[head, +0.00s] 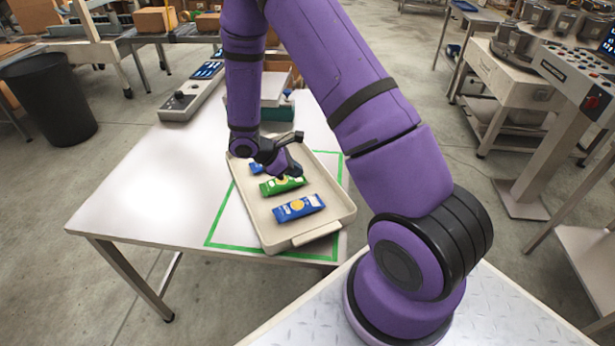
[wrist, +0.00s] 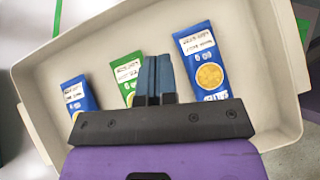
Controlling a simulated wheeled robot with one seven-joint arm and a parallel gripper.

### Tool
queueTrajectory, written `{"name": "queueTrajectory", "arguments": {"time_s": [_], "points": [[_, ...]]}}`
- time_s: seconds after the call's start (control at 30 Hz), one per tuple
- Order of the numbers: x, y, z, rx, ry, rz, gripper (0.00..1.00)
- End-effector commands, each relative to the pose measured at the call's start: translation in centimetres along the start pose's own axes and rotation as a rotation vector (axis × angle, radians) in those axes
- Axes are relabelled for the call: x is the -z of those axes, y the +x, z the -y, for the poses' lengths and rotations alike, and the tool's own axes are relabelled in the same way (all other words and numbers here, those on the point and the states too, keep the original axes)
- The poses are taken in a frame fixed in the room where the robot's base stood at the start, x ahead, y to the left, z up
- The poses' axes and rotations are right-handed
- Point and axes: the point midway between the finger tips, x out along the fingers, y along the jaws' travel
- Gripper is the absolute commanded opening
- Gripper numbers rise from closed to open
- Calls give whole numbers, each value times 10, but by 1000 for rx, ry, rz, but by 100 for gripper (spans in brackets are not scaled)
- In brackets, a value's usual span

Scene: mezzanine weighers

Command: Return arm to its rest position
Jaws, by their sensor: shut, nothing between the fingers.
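My purple arm reaches over the white table, and my gripper (wrist: 153,75) hangs above a beige tray (head: 330,218). In the wrist view its two fingers are together with nothing between them. In the tray (wrist: 255,30) lie a green packet (head: 287,187) and a blue packet (head: 298,208). A second blue packet (head: 256,168) lies farther back, partly hidden by my gripper. The wrist view shows the blue packets at left (wrist: 74,95) and right (wrist: 208,72) and the green packet (wrist: 124,70) between them, partly covered by my fingers.
A grey control panel (head: 190,98) and a scale-like box (head: 275,88) stand at the back. The table's left side is clear. A black bin (head: 48,95) stands on the floor at left.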

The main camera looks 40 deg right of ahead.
Motion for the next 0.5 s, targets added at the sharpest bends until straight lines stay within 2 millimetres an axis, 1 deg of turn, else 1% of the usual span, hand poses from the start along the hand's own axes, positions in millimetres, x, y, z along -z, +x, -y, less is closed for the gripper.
{"name": "queueTrajectory", "arguments": {"time_s": [0.03, 0.13, 0.4, 0.5], "points": [[0, -6, -1, -2, 2, -1, 0], [0, -14, -1, -1, 1, -1, 0], [0, -19, 0, 0, 1, 0, 0], [-4, -24, -1, -1, 15, -6, 0]]}}
